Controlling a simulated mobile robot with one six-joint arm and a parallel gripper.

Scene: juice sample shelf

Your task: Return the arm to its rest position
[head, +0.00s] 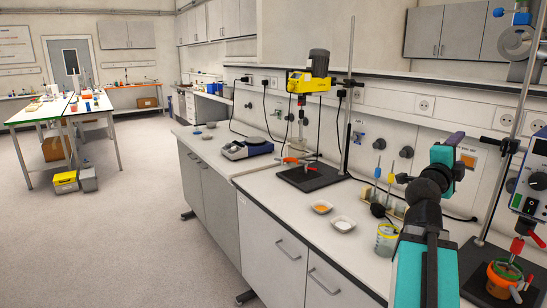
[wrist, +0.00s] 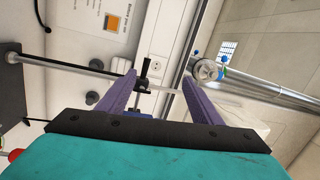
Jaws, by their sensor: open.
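My arm rises in teal and black at the right of the head view, over the front of the bench (head: 262,190). My gripper (head: 455,140) shows there as a small purple part at the arm's upper end, raised in front of the back wall. In the wrist view my gripper (wrist: 158,77) shows two purple fingers spread apart with nothing held between them. Beyond the fingers are the wall and a metal rod with a clamp; how far away they are I cannot tell. Part of the bench behind my arm is hidden.
A beaker (head: 387,239) stands close left of my arm. Two small dishes, one with orange contents (head: 321,207), lie further left. A yellow overhead stirrer (head: 309,82) stands behind them. At right are a stand rod (head: 515,110) and a control box (head: 531,178).

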